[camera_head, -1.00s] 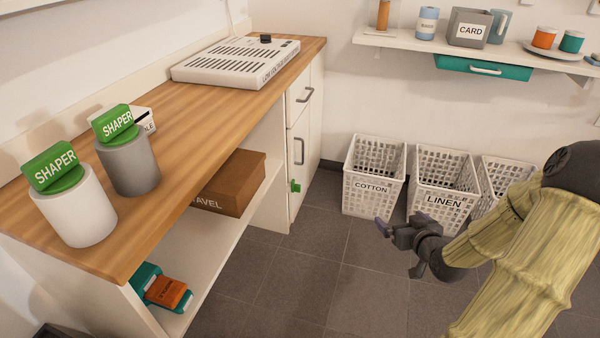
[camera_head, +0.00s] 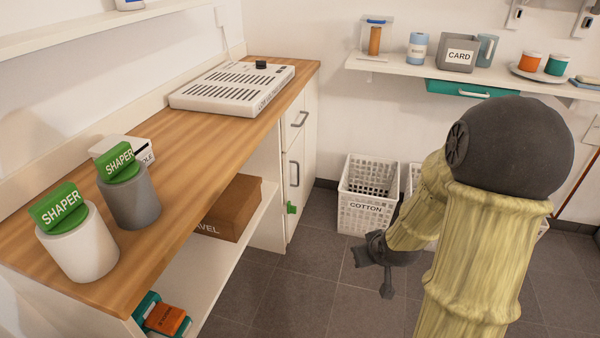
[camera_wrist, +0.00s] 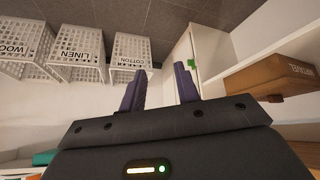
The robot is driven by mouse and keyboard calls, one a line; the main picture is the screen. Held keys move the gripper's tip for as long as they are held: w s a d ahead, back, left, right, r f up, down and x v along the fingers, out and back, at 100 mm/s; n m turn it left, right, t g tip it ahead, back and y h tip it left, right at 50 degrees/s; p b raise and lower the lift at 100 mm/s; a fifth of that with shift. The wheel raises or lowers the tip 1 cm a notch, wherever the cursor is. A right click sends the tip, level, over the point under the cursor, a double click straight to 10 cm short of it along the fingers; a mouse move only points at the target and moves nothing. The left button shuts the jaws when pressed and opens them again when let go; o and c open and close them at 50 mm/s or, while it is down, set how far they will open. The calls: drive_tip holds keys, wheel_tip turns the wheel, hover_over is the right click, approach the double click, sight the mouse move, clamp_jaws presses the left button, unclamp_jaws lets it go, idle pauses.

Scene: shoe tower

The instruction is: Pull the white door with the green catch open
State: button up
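The white door (camera_head: 297,195) is a narrow panel at the far end of the wooden-topped counter, below a drawer. It looks shut. It has a grey bar handle (camera_head: 294,173) and a green catch (camera_head: 291,208) near its edge. My gripper (camera_head: 386,284) is low over the floor, right of the door and apart from it, partly hidden by my arm. In the wrist view, which is upside down, my gripper (camera_wrist: 159,70) is open and empty. The green catch (camera_wrist: 193,64) shows just beyond the right finger, on the white door (camera_wrist: 178,48).
A white COTTON basket (camera_head: 366,212) stands on the floor right of the door, with other baskets mostly behind my arm. A brown box (camera_head: 232,208) sits on the open shelf left of the door. The tiled floor (camera_head: 300,285) before the counter is clear.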

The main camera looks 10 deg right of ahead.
drive_tip(key=s+a+r+m+g+p, duration=0.1)
drive_tip(key=s+a+r+g+p, duration=0.2)
drive_tip(key=s+a+r, duration=0.5)
drive_tip(key=s+a+g, duration=0.1)
drive_tip(key=s, duration=0.2)
drive_tip(key=shift+a+r, duration=0.2)
drive_tip(key=shift+a, duration=0.1)
drive_tip(key=shift+w, duration=0.15)
